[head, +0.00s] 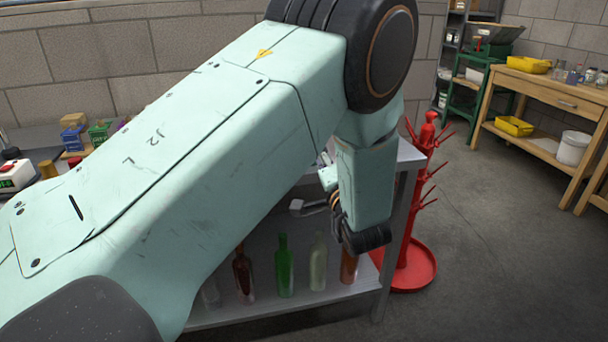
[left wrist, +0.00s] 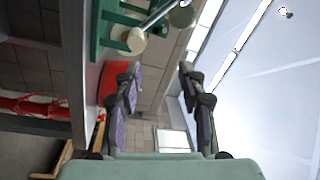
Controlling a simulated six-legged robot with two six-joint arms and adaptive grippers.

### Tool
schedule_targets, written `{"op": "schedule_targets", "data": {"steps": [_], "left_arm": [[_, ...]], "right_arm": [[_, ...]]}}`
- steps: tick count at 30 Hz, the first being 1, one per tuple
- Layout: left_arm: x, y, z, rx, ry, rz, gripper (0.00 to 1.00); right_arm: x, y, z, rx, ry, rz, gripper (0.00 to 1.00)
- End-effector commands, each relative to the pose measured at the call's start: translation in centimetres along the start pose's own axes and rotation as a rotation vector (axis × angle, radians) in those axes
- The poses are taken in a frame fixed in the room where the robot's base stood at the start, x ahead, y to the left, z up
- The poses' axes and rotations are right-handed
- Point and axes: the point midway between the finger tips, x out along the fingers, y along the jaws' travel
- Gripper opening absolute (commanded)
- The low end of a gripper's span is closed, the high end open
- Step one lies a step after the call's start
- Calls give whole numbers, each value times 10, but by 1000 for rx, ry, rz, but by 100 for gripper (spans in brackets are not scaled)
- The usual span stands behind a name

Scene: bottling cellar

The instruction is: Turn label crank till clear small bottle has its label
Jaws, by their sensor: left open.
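My left gripper (left wrist: 160,72) is open in the left wrist view, with nothing between its two fingers. A green frame (left wrist: 100,28) with a metal rod (left wrist: 158,14) and a pale round knob (left wrist: 134,40) stands beyond the left finger; it may be the label machine and its crank, but I cannot tell for sure. The gripper appears apart from it. In the head view my left arm covers most of the bench, hiding the label machine and largely the gripper. I cannot make out the small clear bottle at a labeller. My right gripper is out of view.
Several bottles, including a green one (head: 284,266) and a dark red one (head: 243,274), stand on the lower shelf (head: 330,294). A red bottle rack (head: 407,268) stands right of the bench. A wooden table (head: 545,92) is at the back right; the floor between is clear.

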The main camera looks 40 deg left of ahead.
Motion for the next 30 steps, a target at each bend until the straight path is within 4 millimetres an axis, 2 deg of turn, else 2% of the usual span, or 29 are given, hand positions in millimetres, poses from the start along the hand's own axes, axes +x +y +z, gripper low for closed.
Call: {"op": "schedule_targets", "data": {"steps": [1, 6, 15, 21, 30], "left_arm": [[2, 8, 3, -104, -1, 0, 41], [5, 11, 6, -488, -6, 27, 41], [3, 23, 10, -1036, -49, 97, 41], [3, 26, 9, -1197, -64, 105, 41], [3, 26, 9, -1211, -65, 104, 41]], "right_arm": [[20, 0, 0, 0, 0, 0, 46], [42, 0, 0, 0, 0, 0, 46], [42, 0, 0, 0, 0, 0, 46], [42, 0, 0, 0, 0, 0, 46], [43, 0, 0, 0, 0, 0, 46]]}}
